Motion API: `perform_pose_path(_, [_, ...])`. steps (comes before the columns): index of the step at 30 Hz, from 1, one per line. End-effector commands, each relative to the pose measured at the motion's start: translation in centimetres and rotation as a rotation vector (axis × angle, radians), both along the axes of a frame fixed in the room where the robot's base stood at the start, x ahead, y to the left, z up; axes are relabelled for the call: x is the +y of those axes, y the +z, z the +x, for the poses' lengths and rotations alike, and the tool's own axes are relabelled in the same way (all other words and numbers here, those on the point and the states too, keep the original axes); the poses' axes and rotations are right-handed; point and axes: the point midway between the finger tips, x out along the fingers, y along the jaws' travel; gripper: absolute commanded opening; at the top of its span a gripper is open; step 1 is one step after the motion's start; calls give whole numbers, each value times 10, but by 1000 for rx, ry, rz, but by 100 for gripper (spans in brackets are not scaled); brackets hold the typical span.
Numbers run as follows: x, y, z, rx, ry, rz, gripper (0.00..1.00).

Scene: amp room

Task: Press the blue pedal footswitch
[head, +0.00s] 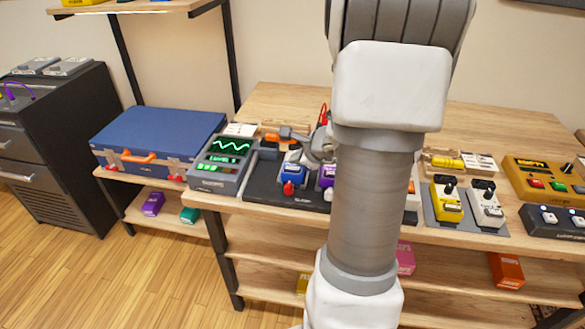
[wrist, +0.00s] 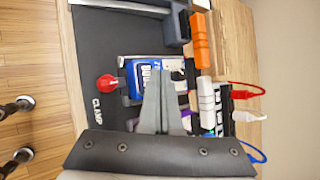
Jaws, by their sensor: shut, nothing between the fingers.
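The blue pedal (head: 292,175) stands on a dark board (head: 262,188) on the wooden bench, left of my arm in the head view. In the wrist view the blue pedal (wrist: 132,82) shows a blue front part with white lettering and a paler back part. A red round knob (wrist: 107,83) sits just in front of it, also visible in the head view (head: 288,188). My gripper (wrist: 160,76) is shut and empty, with its fingers over the pedal, hiding part of its top. Whether the fingertips touch it cannot be told.
A purple pedal (head: 327,177) stands right of the blue one, partly behind my arm. A green-screen device (head: 221,165) and a blue case (head: 160,138) are to the left. An orange block (wrist: 201,45) and cables (wrist: 248,88) lie behind the board.

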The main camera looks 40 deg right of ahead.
Motion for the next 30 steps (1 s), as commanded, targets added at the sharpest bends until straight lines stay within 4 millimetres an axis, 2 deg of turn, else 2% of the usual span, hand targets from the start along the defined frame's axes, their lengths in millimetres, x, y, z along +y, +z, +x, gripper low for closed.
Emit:
perform_pose_path(7, [0, -9, 0, 0, 1, -2, 0])
perform_pose_path(30, [0, -11, 0, 0, 0, 0, 0])
